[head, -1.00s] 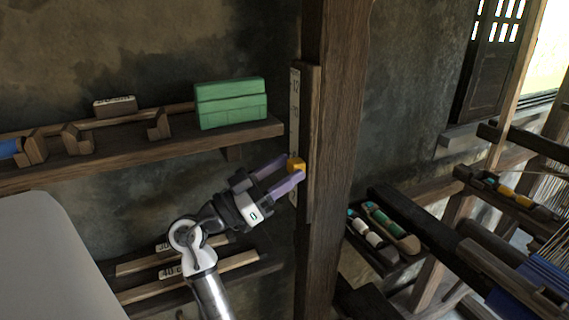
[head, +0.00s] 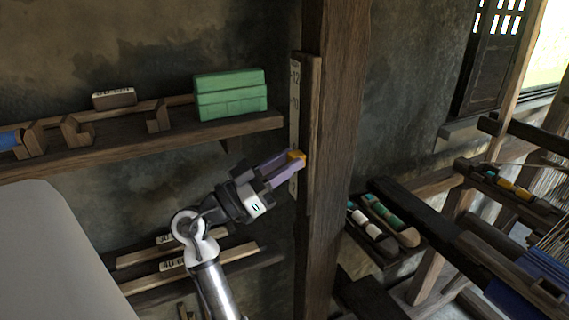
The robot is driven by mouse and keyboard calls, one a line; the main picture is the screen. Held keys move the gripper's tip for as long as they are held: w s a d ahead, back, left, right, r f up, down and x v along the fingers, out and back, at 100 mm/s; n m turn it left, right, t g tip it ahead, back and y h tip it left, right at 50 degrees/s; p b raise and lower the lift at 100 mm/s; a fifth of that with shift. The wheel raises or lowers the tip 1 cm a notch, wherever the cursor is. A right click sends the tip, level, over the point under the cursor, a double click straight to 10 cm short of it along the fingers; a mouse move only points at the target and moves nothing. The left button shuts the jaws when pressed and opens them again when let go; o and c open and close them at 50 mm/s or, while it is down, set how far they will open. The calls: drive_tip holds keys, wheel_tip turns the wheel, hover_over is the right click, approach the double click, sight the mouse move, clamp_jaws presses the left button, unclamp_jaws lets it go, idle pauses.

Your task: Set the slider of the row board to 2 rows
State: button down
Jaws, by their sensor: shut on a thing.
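The row board (head: 312,95) is a narrow upright wooden board on the side of a thick post, with a pale number scale (head: 294,110) along its left side.
A wooden shelf (head: 205,142) with a green block stack (head: 230,95) and wooden holders runs left of the post (head: 340,130). A lower rack (head: 215,260) holds labelled slats. Right of the post are a tray of bobbins (head: 385,225) and the loom (head: 500,260).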

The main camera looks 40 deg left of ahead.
wheel_tip(320, 180, down, 5)
drive_tip(key=b, duration=0.5)
drive_tip(key=shift+r, duration=0.15)
drive_tip(key=c, duration=1.1)
unclamp_jaws()
drive_tip(key=shift+s, duration=0.1)
drive_tip(key=b+v, duration=0.2)
drive_tip(key=v, duration=0.5)
drive_tip(key=shift+s+a, duration=0.1)
drive_tip(key=shift+s, duration=0.05)
